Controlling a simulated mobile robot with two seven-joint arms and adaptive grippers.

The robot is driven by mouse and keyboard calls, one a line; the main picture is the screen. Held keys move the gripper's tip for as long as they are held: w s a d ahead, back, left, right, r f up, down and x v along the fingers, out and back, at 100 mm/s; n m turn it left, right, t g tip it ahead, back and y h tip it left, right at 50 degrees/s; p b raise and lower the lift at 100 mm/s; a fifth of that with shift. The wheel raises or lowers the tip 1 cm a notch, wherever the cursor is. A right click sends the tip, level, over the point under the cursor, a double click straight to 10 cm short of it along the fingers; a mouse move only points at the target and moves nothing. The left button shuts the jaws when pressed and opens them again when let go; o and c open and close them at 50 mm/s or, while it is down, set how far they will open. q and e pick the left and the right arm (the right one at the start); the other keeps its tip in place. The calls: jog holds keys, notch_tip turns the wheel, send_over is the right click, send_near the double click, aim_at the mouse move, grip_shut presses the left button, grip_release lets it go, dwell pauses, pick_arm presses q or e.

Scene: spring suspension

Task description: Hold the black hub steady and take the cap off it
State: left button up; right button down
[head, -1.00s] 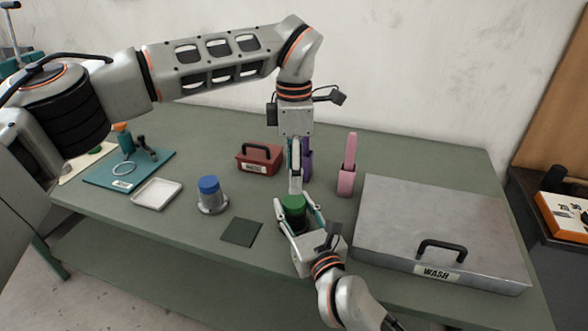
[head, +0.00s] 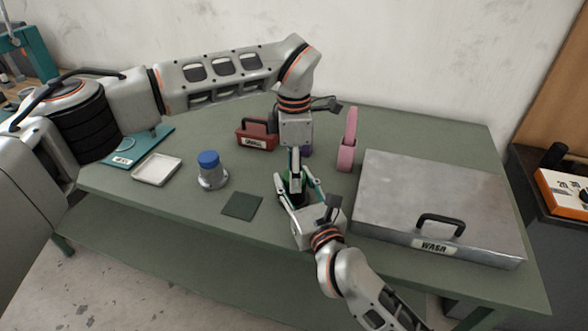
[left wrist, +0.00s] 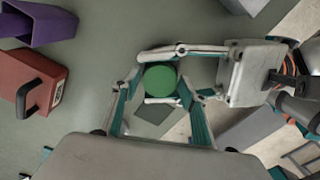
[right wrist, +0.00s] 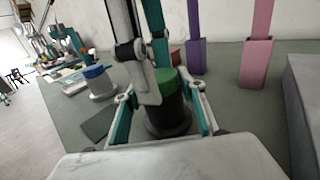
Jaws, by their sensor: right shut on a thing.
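The green cap (left wrist: 160,77) sits on top of the black hub (right wrist: 168,120), which stands upright on the table. My right gripper (right wrist: 165,108) is shut on the hub, with one finger on either side of it. My left gripper (head: 296,186) points straight down over the cap. Its fingers are open and straddle the cap, as the left wrist view shows. I cannot tell whether either finger touches it. In the head view the left gripper hides most of the cap and hub.
A blue-capped grey hub (head: 211,172), a white tray (head: 157,170) and a dark square mat (head: 242,205) lie to the left. A red box (head: 257,136) and a pink holder (head: 347,145) stand behind. A large metal WASH box (head: 440,200) fills the right side.

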pick_arm(q)
jog(key=c, duration=0.7)
jog(key=n, duration=0.6)
jog(key=shift+n, duration=0.4)
jog(key=o, duration=1.2)
jog(key=shift+r, duration=0.1)
jog(key=shift+r, duration=2.25)
jog(key=shift+c, duration=0.3)
jog(key=shift+r+m, duration=1)
jog(key=shift+r, duration=0.5)
jog(key=shift+f, duration=3.8)
